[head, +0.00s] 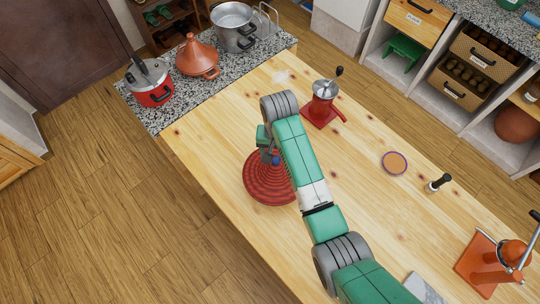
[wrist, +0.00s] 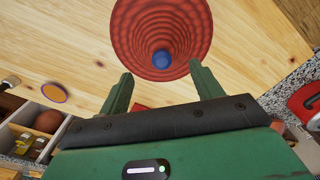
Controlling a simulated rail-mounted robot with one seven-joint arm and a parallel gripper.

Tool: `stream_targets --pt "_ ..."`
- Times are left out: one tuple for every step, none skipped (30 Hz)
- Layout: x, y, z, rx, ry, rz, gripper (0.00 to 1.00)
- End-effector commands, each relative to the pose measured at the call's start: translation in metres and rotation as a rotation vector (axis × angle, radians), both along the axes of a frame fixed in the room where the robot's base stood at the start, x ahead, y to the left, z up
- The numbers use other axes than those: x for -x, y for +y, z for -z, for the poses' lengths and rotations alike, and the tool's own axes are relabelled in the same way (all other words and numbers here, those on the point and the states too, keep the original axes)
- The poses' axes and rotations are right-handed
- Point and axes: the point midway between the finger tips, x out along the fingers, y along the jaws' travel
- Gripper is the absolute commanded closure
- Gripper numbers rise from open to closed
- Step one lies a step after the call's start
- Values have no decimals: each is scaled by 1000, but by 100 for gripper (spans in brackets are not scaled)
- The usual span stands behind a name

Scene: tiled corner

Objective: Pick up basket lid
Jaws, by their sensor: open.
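The basket lid (head: 265,184) is a red, ringed cone with a blue knob at its top. It lies on the wooden table, partly hidden by my arm in the head view. In the wrist view the lid (wrist: 190,22) fills the top middle, with its blue knob (wrist: 161,59) facing the camera. My gripper (wrist: 160,80) is open, and its two green fingers stand apart on either side below the knob, with nothing visible between them. In the head view my gripper (head: 268,150) is above the lid, close to the knob, its fingers mostly hidden by the arm.
A red coffee grinder (head: 322,105) stands behind my arm. A purple-rimmed disc (head: 394,163), a dark-handled tool (head: 439,183) and an orange press (head: 495,258) are on the right.

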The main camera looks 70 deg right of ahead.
Motion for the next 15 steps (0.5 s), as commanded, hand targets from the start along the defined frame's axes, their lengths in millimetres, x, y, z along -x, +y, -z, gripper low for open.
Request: stream_targets --pt "1 0 6 -2 3 1 35" --pt "1 0 9 -2 2 1 35" --pt "0 0 11 0 0 0 35" --pt "0 0 12 0 0 0 35" --pt "0 0 13 0 0 0 35" --pt "0 0 17 -1 1 0 35" --pt "0 -1 21 -1 3 0 35" --pt "0 -1 27 -2 3 0 35" --pt "0 -1 35 -2 3 -1 35" --pt "0 -1 40 -2 2 -1 35" --pt "-1 -2 46 -2 2 -1 35" --pt "-1 -2 52 -2 2 -1 35" --pt "-1 -2 56 0 0 -1 35" --pt "-1 -2 59 0 0 -1 35" --pt "-1 -2 61 0 0 -1 35"
